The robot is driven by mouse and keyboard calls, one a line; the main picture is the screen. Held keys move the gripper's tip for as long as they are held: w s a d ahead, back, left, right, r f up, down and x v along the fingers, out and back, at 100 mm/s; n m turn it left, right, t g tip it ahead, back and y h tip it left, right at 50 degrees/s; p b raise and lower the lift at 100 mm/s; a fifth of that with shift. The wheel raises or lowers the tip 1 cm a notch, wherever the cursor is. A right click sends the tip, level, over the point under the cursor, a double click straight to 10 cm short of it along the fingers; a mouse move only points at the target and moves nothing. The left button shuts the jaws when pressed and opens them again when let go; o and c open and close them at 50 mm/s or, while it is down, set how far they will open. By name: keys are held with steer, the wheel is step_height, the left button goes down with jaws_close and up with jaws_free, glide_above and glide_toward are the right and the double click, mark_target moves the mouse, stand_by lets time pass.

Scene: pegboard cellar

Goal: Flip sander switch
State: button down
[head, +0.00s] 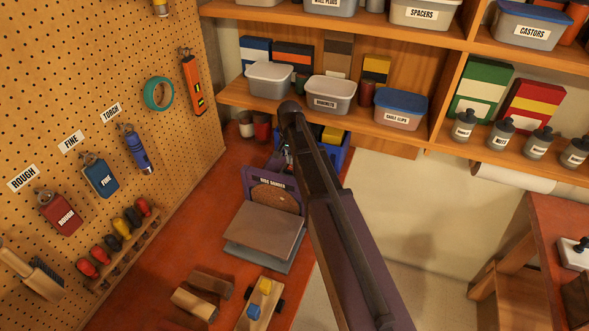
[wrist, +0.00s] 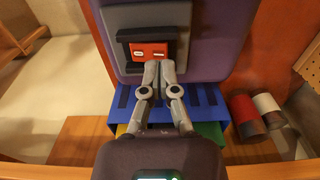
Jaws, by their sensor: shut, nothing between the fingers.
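The disc sander (head: 272,182) is purple with a brown disc and a grey work table, standing on the red bench in the head view. In the wrist view, its purple housing (wrist: 205,62) carries a grey plate (wrist: 180,18) with a red switch (wrist: 149,51) in a dark surround. The switch has two pale marks. My gripper (wrist: 158,70) is shut and empty, its fingertips at the lower edge of the switch, below its right half. I cannot tell whether they touch it. In the head view, my arm hides most of the gripper and the switch side.
A blue bin (wrist: 205,112) lies beneath the fingers, with red and white cans (wrist: 246,115) beside it. Shelves with tubs (head: 330,95) stand behind my arm. A pegboard (head: 80,85) with tools is at left. Wooden blocks (head: 193,303) lie on the bench (head: 190,225).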

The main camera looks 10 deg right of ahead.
mark_target(290, 168)
steer(key=shift+f+b, duration=1.1)
steer(key=shift+f, duration=0.05)
stand_by(1.0)
steer(key=shift+r, duration=0.2)
steer(key=shift+r+p, duration=3.4)
steer(key=shift+p, duration=0.15)
steer(key=shift+s, duration=0.1)
steer(key=s+n, duration=0.6)
steer(key=s, duration=1.2)
step_height(290, 168, down, 16)
steer(key=s+b, duration=0.3)
steer(key=b, duration=1.2)
steer(key=shift+d+n+b, duration=0.15)
steer(key=shift+n+b, duration=0.25)
steer(key=shift+r, duration=0.15)
